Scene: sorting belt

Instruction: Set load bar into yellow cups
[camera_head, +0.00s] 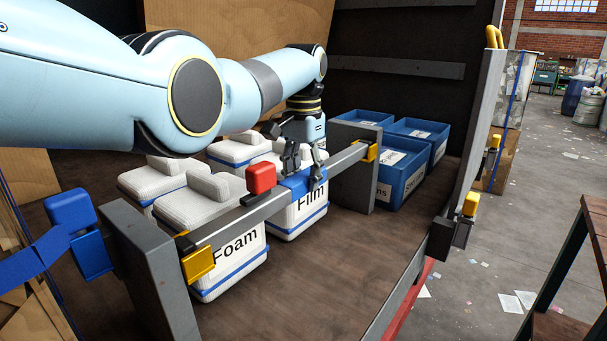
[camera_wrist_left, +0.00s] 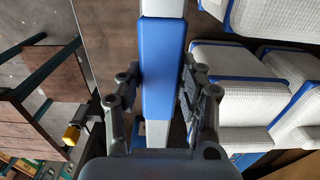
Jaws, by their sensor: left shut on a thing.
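The load bar (camera_head: 239,218) is a grey beam with a blue middle sleeve (camera_head: 297,184) and a red block (camera_head: 261,178) on it. It spans between two grey posts. Its near end is at the near yellow cup (camera_head: 199,264), its far end at the far yellow cup (camera_head: 371,152); I cannot tell if either end rests fully inside. My left gripper (camera_head: 305,181) is shut on the blue sleeve from above. In the left wrist view the fingers (camera_wrist_left: 160,88) flank the blue sleeve (camera_wrist_left: 162,65). My right gripper is not in view.
White strapped bales labelled Foam (camera_head: 233,251) and Film (camera_head: 312,200) stand behind the bar. Blue bins (camera_head: 406,177) stand beyond the far post (camera_head: 352,176). A blue strap with a block (camera_head: 70,210) hangs by the near post (camera_head: 152,270). The brown floor in front is clear.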

